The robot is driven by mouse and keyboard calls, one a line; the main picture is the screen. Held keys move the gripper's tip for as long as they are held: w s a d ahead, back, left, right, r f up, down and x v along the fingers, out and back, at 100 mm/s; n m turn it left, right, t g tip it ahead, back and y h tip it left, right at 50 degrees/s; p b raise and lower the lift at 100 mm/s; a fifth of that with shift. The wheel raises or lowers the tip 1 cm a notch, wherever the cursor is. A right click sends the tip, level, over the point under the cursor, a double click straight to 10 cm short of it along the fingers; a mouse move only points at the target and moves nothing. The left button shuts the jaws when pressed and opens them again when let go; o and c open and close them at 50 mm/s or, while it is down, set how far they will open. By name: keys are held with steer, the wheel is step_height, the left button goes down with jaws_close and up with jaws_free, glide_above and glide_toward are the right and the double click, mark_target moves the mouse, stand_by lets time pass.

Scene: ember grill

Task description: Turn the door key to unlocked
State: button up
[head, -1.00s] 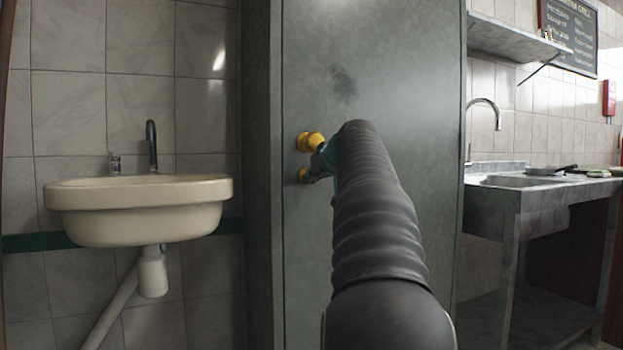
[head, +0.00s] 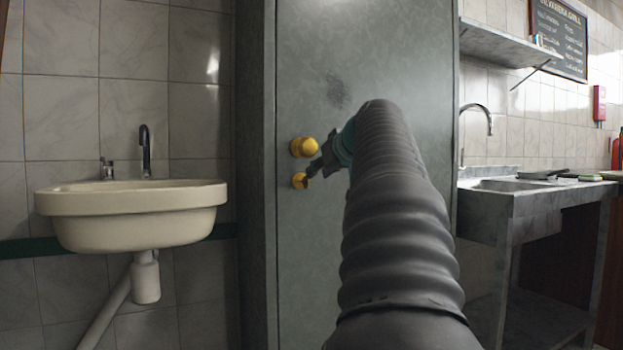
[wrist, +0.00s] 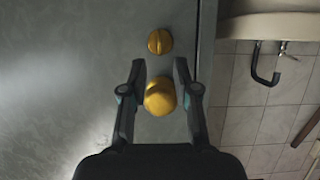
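The grey door (head: 330,220) has two yellow fittings near its left edge. The upper one is a round knob (head: 304,147); it also shows in the wrist view (wrist: 160,97). The lower one is the door key (head: 299,181), a round yellow turn-piece. In the wrist view, which is upside down, the key (wrist: 159,41) shows a raised ridge standing upright. My gripper (head: 312,170) is just right of the key in the head view. In the wrist view my gripper (wrist: 160,66) is open, with the knob seen between its fingers and the key beyond the tips. Contact is not visible.
A cream washbasin (head: 130,213) hangs on the tiled wall left of the door. A metal sink counter (head: 520,200) stands to the right, with a shelf (head: 500,45) above it. The door face around the fittings is otherwise bare.

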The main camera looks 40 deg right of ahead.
steer(key=shift+v, duration=1.55)
steer(key=shift+w+a, duration=0.1)
steer(key=s+a+f+g+y+p, duration=0.1)
steer(key=a+f+p, duration=0.1)
steer(key=a+f, duration=0.45)
steer(key=s+a+f+g+y+p, duration=0.1)
steer(key=s+a+f+g+p, duration=0.15)
steer(key=a, duration=0.65)
steer(key=s+a+f+y+p, duration=0.1)
steer(key=a+f, duration=0.4)
steer(key=a, duration=0.2)
steer(key=s+a+f+n+g+p, duration=0.1)
steer(key=s+a+f+g+p, duration=0.1)
steer(key=s+a+f, duration=0.4)
steer(key=s+a+f+n+g+p, duration=0.1)
steer(key=s+a+f+g+p, duration=0.1)
steer(key=s+a+f, duration=0.3)
steer(key=s+f, duration=0.4)
steer(key=f, duration=0.3)
steer(key=shift+s+a+n, duration=0.3)
steer(key=shift+a, duration=0.05)
steer(key=shift+d+f, duration=0.1)
